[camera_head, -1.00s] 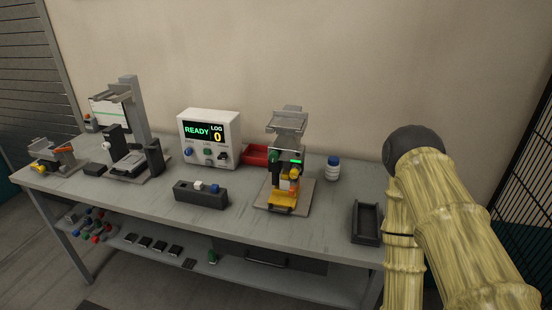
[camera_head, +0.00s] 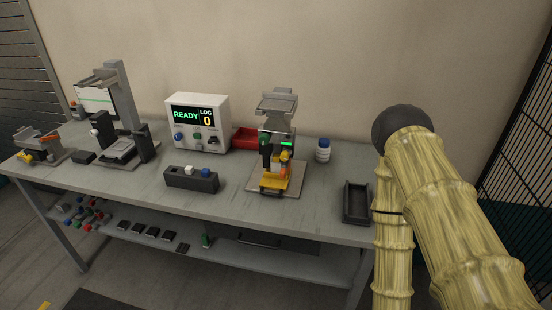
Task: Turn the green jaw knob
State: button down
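The tyre clamp appears to be the grey and yellow fixture (camera_head: 280,178) standing on a base plate at the middle right of the bench. A small dark green knob (camera_head: 264,139) shows on the upper left of its column, beside a lit green strip (camera_head: 287,144). Orange and yellow parts sit below it, too small to make out well. My arm fills the right side of the view, and its end with my gripper is out of view. Nothing of mine touches the fixture.
A control box (camera_head: 218,138) reads READY and LOG 0. A black block with white and blue buttons (camera_head: 186,181), a red bin (camera_head: 245,139), a white bottle (camera_head: 323,151) and a black tray (camera_head: 356,216) stand around the fixture. The bench front (camera_head: 225,208) is clear.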

aim_at(264, 138)
jog(key=u, duration=0.5)
jog(key=k, duration=1.2)
jog(key=u, duration=1.45)
jog(key=i, duration=0.85)
jog(key=z, duration=0.55)
jog(key=i, duration=0.7)
jog(key=z, duration=0.75)
